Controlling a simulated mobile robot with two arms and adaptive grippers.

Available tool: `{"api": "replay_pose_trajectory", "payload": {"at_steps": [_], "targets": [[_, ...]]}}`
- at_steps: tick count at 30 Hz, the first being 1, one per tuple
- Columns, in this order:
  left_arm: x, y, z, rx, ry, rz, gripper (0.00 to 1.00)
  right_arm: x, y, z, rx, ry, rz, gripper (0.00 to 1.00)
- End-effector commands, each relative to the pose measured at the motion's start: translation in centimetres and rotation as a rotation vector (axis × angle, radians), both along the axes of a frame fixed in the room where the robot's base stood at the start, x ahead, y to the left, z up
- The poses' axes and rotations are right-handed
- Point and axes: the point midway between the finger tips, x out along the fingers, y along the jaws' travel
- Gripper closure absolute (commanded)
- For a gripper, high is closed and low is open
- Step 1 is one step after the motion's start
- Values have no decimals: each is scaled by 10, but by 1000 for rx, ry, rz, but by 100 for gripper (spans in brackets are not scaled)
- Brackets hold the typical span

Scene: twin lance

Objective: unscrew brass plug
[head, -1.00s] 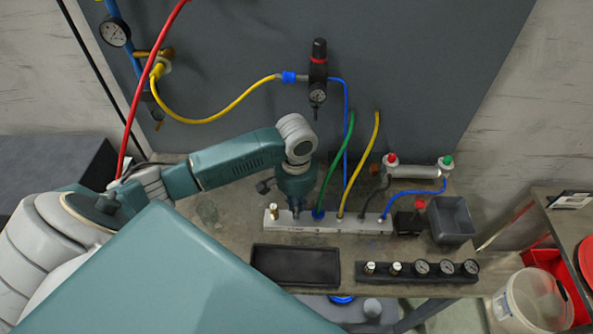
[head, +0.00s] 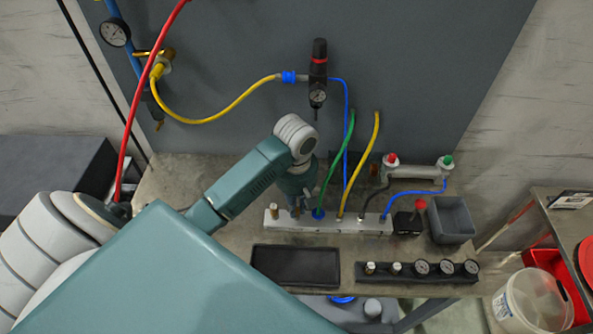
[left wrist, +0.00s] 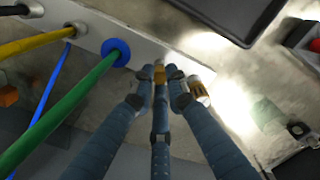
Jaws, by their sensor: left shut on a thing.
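A pale manifold bar (head: 330,223) lies on the bench with a row of ports. My left gripper (head: 296,210) points down at its second port from the left. In the left wrist view its three blue-grey fingers (left wrist: 160,82) are shut around a brass plug (left wrist: 159,72), whose top shows between the fingertips. Whether the plug is seated in the bar or raised I cannot tell. A second brass plug (head: 274,210) stands at the bar's left end; it also shows in the left wrist view (left wrist: 199,91), right beside a finger. My right gripper is not in view.
A green hose (head: 334,165) with a blue collar rises close right of my gripper, then a yellow hose (head: 361,160). A black tray (head: 296,265) lies in front. A gauge rack (head: 417,274) and grey bin (head: 451,219) stand to the right. Bench left of the bar is clear.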

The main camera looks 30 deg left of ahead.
Motion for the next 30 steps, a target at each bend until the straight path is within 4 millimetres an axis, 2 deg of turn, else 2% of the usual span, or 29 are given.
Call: {"api": "replay_pose_trajectory", "payload": {"at_steps": [2, 3, 5, 15, 17, 30], "targets": [[-2, -3, -1, -6, 5, -6, 100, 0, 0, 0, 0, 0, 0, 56], [-2, -3, -1, -6, 5, -7, 82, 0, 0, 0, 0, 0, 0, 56], [-2, -3, -1, -5, 5, -7, 73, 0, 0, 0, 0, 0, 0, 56], [-1, 0, 0, -1, 2, -55, 73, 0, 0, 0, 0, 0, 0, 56], [-1, 0, 0, -1, 2, -132, 73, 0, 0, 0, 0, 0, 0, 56], [0, 5, 0, 2, 2, -930, 73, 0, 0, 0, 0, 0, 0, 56]]}}
